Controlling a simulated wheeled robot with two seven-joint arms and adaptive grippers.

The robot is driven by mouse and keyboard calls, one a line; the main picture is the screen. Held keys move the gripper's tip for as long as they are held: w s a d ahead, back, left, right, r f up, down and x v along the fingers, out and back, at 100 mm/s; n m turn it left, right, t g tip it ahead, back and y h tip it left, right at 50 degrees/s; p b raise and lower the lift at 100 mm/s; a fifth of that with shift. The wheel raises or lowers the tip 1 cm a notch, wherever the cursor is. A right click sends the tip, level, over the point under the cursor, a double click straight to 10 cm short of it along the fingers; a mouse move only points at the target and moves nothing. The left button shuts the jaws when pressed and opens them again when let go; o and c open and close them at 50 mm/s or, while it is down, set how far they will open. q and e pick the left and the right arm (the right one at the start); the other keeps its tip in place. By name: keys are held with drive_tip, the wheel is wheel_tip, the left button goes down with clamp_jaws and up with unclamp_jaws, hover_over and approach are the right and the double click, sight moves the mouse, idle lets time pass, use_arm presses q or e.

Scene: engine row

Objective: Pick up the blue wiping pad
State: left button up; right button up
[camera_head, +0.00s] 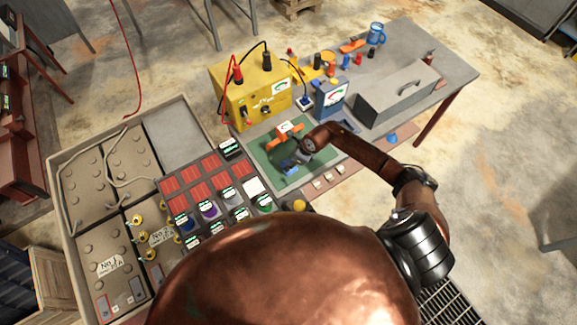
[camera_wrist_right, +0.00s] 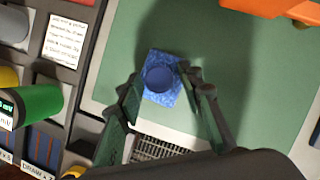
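The blue wiping pad (camera_wrist_right: 160,75) is a small speckled blue square with a round darker blue knob on top. It lies on a green mat (camera_wrist_right: 225,30). In the head view the pad (camera_head: 288,166) shows partly beside my right gripper (camera_head: 296,159). In the right wrist view my right gripper (camera_wrist_right: 160,82) is open, with its two dark fingers on either side of the pad. A gap shows at the left finger; the right fingertip is close to the pad's edge, and contact there cannot be told. My left gripper is not in view.
A grey toolbox (camera_head: 398,96) is at the right.

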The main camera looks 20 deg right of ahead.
sight(288, 161)
clamp_jaws()
idle(0.3)
drive_tip(key=shift+r, duration=0.4)
wheel_tip(288, 161, up, 2)
drive_tip(key=shift+s+r+b, duration=0.15)
drive_tip(key=shift+r+b, duration=0.1)
drive_tip(key=shift+b, duration=0.65)
drive_tip(key=s+a+r+b, duration=0.1)
drive_tip(key=s+r+b, duration=0.2)
drive_tip(key=s+r, duration=0.6)
drive_tip(key=shift+s+a+r, duration=0.2)
drive_tip(key=shift+s+r, duration=0.15)
drive_tip(key=shift+s, duration=2)
